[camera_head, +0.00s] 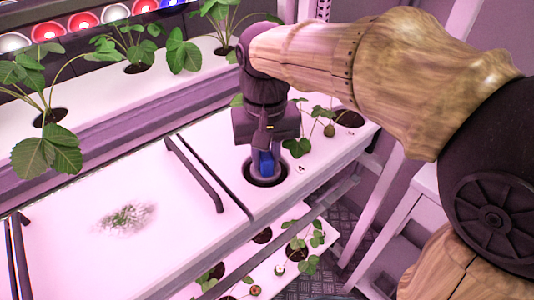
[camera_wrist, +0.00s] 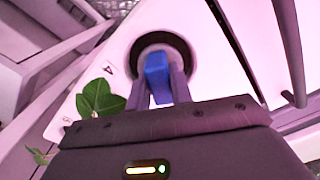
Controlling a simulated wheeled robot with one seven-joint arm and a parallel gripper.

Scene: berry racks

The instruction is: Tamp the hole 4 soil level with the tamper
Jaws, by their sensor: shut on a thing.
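My gripper (camera_head: 264,150) points down over a dark round hole (camera_head: 265,183) in the white rack top. It is shut on a blue tamper (camera_head: 267,162), which also shows between the two fingers in the wrist view (camera_wrist: 157,72). The tamper's lower end is at or inside the hole's mouth. The hole (camera_wrist: 178,42) shows a dark ring around a paler middle in the wrist view. A small label (camera_wrist: 107,68) that looks like a 4 is beside it. The soil surface is mostly hidden by the tamper and fingers, so its level cannot be told.
A leafy plant (camera_head: 297,147) grows just beyond the hole. A white panel (camera_head: 70,240) with a dark handle (camera_head: 195,175) and a dark speckled patch lies to the left. Potted strawberry plants (camera_head: 48,150) line the rear rack. A lower rack (camera_head: 320,235) holds more plants.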

